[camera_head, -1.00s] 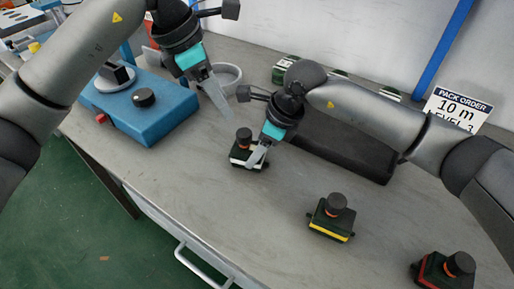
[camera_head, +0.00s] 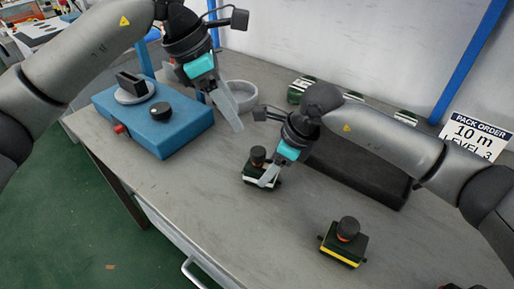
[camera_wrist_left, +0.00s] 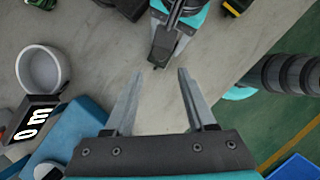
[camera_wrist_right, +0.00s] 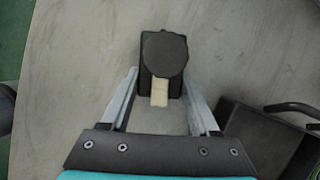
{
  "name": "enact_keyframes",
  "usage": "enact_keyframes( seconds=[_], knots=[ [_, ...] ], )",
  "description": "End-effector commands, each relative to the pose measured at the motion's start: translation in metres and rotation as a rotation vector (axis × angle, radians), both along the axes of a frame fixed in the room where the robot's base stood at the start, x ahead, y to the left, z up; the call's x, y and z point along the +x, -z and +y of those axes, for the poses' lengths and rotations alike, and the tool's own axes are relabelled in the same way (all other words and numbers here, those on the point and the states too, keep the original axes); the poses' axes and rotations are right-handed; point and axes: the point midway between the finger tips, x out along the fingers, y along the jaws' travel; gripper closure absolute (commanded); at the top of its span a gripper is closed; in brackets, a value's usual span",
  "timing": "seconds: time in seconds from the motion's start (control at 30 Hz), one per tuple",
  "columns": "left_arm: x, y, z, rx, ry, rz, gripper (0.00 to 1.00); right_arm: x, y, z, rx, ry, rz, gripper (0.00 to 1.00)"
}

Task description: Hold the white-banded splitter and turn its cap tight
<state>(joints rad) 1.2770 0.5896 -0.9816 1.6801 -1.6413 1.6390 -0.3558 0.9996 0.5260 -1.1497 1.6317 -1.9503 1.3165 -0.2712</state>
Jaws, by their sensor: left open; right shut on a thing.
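The white-banded splitter (camera_head: 250,178) stands upright on the grey table, a dark block with a white band and a black cap (camera_head: 258,155) on top. My right gripper (camera_head: 266,181) is shut on its body; in the right wrist view the fingers (camera_wrist_right: 160,100) lie on both sides of the splitter (camera_wrist_right: 146,92), with the cap (camera_wrist_right: 164,54) showing round above. An orange ring shows under the cap. My left gripper (camera_head: 226,112) is open and empty, above the table to the upper left of the splitter. Its spread fingers (camera_wrist_left: 155,85) show in the left wrist view.
A yellow-banded splitter (camera_head: 343,243) stands to the front right. A blue machine (camera_head: 160,128) with a black knob is at left, beside a grey bowl (camera_head: 241,93). A black tray (camera_head: 360,173) lies behind my right gripper. A pack order sign (camera_head: 474,137) stands at right.

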Motion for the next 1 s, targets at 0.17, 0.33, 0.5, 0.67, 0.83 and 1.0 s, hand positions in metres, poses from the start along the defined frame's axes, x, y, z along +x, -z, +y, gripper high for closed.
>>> enact_keyframes(
  seconds=[0.17,0.33,0.5,0.67,0.83,1.0],
  knots=[
    [0.001,0.03,-0.012,0.001,0.001,0.005,0.44,0.0,0.0,0.0,0.001,0.0,0.0,0.97],
    [0.004,0.062,-0.025,0.001,0.001,0.005,0.44,0.0,0.0,0.0,0.001,0.0,0.0,0.97],
    [0.006,0.088,-0.036,0.001,0.002,0.004,0.44,0.0,0.0,0.0,0.001,0.0,0.0,0.97],
    [0.008,0.101,-0.041,0.0,0.001,0.002,0.44,0.0,0.0,0.0,0.001,0.0,0.0,0.97],
    [0.008,0.105,-0.043,0.001,0.0,0.001,0.44,0.0,0.0,0.0,0.001,0.0,0.0,0.97],
    [0.008,0.105,-0.043,0.001,0.0,0.001,0.44,0.0,0.0,0.0,0.001,0.0,0.0,0.97]
  ],
)
